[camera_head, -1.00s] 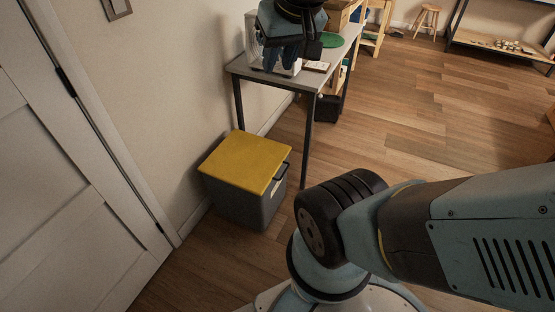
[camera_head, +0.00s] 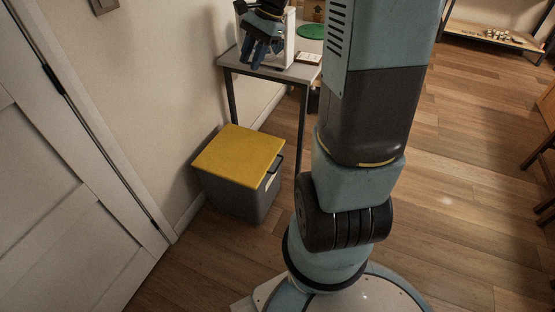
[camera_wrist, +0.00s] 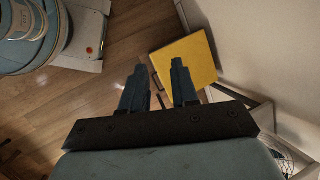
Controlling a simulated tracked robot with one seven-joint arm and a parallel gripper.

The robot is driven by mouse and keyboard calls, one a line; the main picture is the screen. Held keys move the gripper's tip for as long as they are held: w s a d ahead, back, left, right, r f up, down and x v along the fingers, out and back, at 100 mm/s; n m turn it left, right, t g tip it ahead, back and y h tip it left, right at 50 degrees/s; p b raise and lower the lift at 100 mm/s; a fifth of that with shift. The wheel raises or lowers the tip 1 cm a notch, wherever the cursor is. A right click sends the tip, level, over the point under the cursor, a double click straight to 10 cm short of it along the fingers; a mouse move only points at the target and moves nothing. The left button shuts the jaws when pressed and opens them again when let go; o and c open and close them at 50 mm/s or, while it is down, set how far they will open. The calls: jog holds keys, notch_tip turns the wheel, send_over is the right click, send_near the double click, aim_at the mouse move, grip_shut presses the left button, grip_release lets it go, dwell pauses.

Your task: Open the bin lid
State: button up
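The bin (camera_head: 238,199) is grey with a flat yellow lid (camera_head: 240,155), and the lid is closed. It stands on the floor by the wall, left of the table. A dark handle (camera_head: 276,164) sits at the lid's right edge. In the wrist view the yellow lid (camera_wrist: 184,62) lies beyond my fingertips. My gripper (camera_head: 262,52) is above and behind the bin, in front of the table top, pointing down. In the wrist view my gripper (camera_wrist: 157,75) has its two fingers apart with nothing between them.
A grey-topped table (camera_head: 270,72) with dark legs stands behind the bin. A green disc (camera_head: 312,31) and a small pale item (camera_head: 308,58) are on it. A white panelled door (camera_head: 75,190) is at the left. The wooden floor at the right is largely clear.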

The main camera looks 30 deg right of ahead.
jog(key=w+d+f+m+y, duration=0.2)
jog(key=w+d+f+m, duration=0.2)
jog(key=f, duration=0.3)
jog(key=w+d+f+m+y, duration=0.2)
jog(key=w+d+f+m, duration=0.25)
jog(key=f, duration=0.35)
jog(key=m+t+y, duration=0.2)
jog(key=m+t, duration=0.1)
jog(key=m, duration=0.5)
send_over(279, 165)
jog(key=s+d, duration=0.1)
jog(key=s, duration=0.1)
notch_tip(279, 165, down, 15)
jog(key=s+d+f+m+t, duration=0.25)
jog(key=f+m, duration=0.35)
jog(key=f, duration=0.5)
jog(key=s+d+f+m+t+h, duration=0.1)
jog(key=s+d+f+m+t, duration=0.3)
jog(key=f, duration=0.7)
jog(key=s+d+f+m+t, duration=0.1)
jog(key=f+m+t, duration=0.1)
jog(key=f+m, duration=0.7)
jog(key=shift+n, duration=0.95)
jog(key=x, duration=0.4)
jog(key=f+x, duration=0.1)
jog(key=x, duration=0.4)
jog(key=f+x, duration=0.1)
jog(key=x, duration=0.3)
jog(key=shift+a+f, duration=0.1)
grip_shut()
